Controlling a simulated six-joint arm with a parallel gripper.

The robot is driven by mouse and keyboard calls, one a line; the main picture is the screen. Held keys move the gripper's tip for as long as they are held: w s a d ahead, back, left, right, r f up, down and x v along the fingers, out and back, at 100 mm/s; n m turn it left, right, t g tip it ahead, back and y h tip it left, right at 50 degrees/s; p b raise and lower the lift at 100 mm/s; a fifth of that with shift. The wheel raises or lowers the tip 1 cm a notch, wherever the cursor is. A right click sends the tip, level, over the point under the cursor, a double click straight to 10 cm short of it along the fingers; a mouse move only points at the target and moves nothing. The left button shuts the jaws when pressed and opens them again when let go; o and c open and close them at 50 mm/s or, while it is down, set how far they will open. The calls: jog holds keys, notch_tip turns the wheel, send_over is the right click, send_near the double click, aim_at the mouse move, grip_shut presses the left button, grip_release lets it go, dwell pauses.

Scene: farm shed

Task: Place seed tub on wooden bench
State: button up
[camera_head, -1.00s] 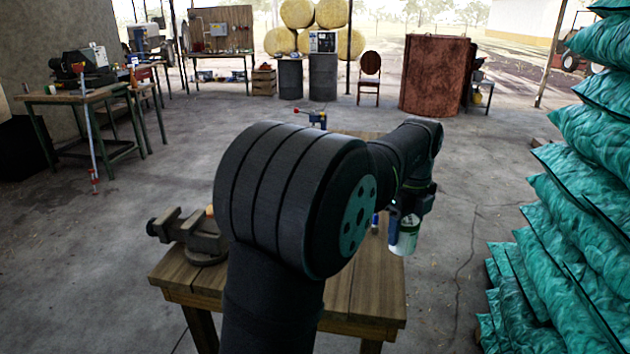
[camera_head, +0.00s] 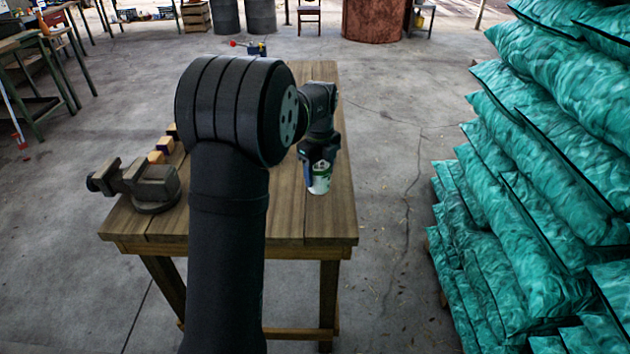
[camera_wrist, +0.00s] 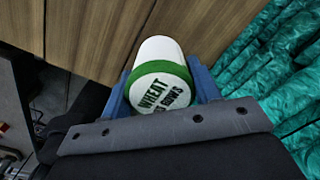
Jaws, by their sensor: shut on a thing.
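The seed tub (camera_head: 321,177) is a small white tub with a green-rimmed lid. In the wrist view the tub (camera_wrist: 161,82) shows lid lettering with the word "WHEAT". My gripper (camera_head: 314,168) is shut on it, with a blue finger on each side of it in the wrist view. The wooden bench (camera_head: 275,222) stands in the middle of the head view. The tub appears over the right part of the bench top. I cannot tell whether it touches the top.
A grey vise (camera_head: 150,187) sits at the bench's left front, with small wooden blocks (camera_head: 160,150) behind it. Stacked green sacks (camera_head: 540,170) stand to the right. The bench's right strip looks clear.

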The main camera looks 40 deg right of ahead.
aim_at(316, 183)
jog(key=shift+w+f, duration=0.35)
jog(key=shift+w, duration=0.1)
jog(key=shift+f, duration=1.85)
jog(key=shift+f, duration=0.1)
jog(key=o, duration=1.1)
jog(key=shift+c, duration=0.2)
notch_tip(316, 183, up, 12)
jog(key=shift+r, duration=0.1)
jog(key=shift+f, duration=4.2)
